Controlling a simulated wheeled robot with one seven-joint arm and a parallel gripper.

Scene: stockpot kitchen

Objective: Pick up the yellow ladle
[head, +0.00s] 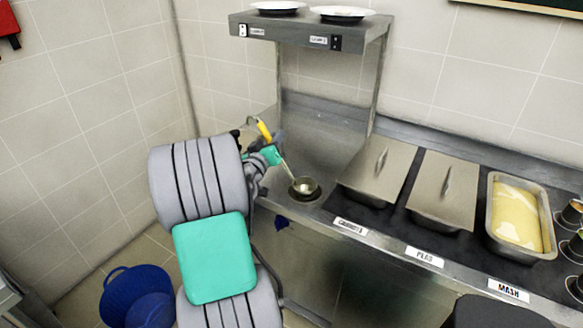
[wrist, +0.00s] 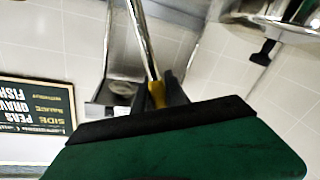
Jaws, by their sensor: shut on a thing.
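The yellow ladle (head: 265,131) has a yellow handle, a thin metal shaft and a round metal bowl. My gripper (head: 268,148) is shut on it at the lower part of the yellow handle. The handle tilts up to the left, and the shaft runs down right to the bowl, which shows at a round opening in the counter. I cannot tell whether the bowl is inside the opening or just above it. In the wrist view, the ladle's yellow part (wrist: 157,93) sits between the dark fingers, with the shaft leading away. The fingers partly hide the handle.
Lidded trays (head: 375,172) and an open tray of mash (head: 491,222) line the steel counter (head: 352,218) to the right. A shelf (head: 300,32) with white plates stands above. A blue basket (head: 131,290) is on the floor at left.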

